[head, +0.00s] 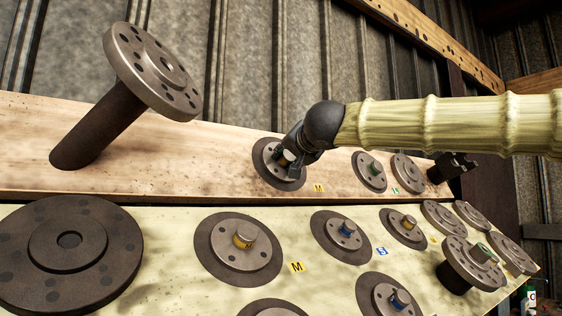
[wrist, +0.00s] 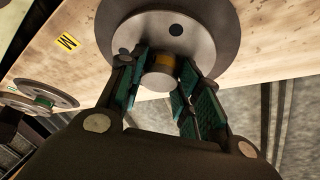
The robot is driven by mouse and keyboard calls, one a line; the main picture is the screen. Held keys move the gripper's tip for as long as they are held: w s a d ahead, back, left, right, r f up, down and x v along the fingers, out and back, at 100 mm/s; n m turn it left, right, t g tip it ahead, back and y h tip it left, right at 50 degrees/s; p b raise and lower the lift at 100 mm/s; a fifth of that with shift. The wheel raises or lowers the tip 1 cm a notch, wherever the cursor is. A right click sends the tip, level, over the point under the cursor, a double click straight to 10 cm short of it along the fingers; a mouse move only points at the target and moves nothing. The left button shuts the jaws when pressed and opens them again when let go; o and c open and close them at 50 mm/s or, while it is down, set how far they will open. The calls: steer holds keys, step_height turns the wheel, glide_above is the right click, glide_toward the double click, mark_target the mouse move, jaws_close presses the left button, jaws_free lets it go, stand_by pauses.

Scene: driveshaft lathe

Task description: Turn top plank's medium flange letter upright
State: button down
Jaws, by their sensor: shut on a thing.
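The medium flange on the top plank (head: 110,180) is a round dark disc (head: 262,165) with bolt holes and a short central stub, beside a yellow M label (head: 319,188). My gripper (head: 288,158) reaches it from the right and covers part of it. In the wrist view the flange (wrist: 205,35) lies ahead, and my gripper (wrist: 163,78) is shut on its stub (wrist: 158,80), one finger on each side. A yellow patch (wrist: 187,72) shows on the stub's side. Its letter cannot be read.
Smaller flanges (head: 369,170) stand right of the gripper on the top plank, by a green label (head: 395,190). A tall flanged shaft (head: 150,70) leans out at left. The lower plank (head: 180,290) holds several flanges, including one by a yellow M label (head: 297,267).

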steer(key=shift+w+f, duration=0.1)
steer(key=shift+f, duration=0.25)
steer(key=c, duration=1)
jaws_free()
steer(key=shift+d, duration=0.1)
steer(key=shift+c, duration=0.2)
steer(key=shift+o, duration=0.6)
steer(key=shift+w+d, duration=0.1)
steer(key=shift+d, duration=0.05)
steer(key=shift+r, duration=0.1)
steer(key=shift+s, duration=0.25)
steer(key=v, duration=1.1)
steer(key=shift+s, duration=0.3)
steer(key=shift+d, duration=0.15)
